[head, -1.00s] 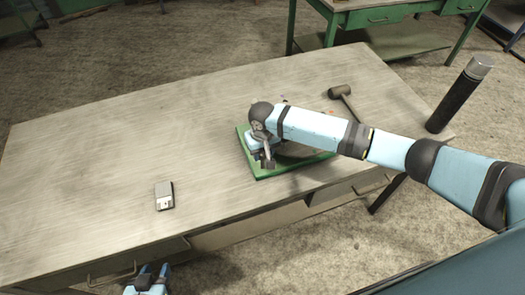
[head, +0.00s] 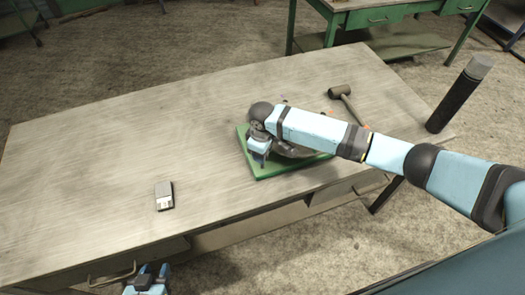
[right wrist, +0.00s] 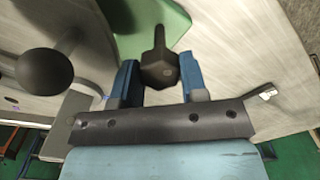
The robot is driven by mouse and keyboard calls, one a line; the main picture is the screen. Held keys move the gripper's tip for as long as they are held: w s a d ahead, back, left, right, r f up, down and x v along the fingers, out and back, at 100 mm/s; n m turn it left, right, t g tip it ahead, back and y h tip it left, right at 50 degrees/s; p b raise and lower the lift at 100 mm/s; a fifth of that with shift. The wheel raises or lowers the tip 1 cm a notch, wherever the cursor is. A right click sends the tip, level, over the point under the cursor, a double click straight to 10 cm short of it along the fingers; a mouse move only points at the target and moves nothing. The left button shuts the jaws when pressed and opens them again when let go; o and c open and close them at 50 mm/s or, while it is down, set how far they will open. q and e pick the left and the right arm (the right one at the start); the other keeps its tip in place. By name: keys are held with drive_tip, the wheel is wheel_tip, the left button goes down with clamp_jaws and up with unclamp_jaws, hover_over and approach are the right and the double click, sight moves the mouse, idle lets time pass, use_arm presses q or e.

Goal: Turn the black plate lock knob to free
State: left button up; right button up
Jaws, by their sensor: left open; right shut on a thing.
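A green base plate (head: 268,173) lies near the front edge of the workbench, partly covered by my right arm. In the right wrist view, a black knob (right wrist: 160,70) with a faceted head stands between my right gripper's blue fingers (right wrist: 158,84). The right gripper is shut on the knob; it also shows pointing down over the plate in the head view (head: 259,152). The knob is hidden there by my arm and hand. My left gripper (head: 152,275) is open and empty at the bench's front edge, partly cut off by the frame.
A small grey device (head: 164,196) lies on the bench (head: 110,150), left of the plate. A mallet (head: 340,91) lies behind my right arm. A dark cylinder (head: 454,100) stands at the right. A dark ball-ended part (right wrist: 45,70) is beside the right gripper. The bench's left half is mostly clear.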

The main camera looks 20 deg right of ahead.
idle(0.3)
drive_tip(key=o, duration=0.9)
drive_tip(key=shift+r, duration=0.1)
wheel_tip(320, 180, up, 14)
drive_tip(key=shift+f+b, duration=0.15)
drive_tip(key=shift+b, duration=0.85)
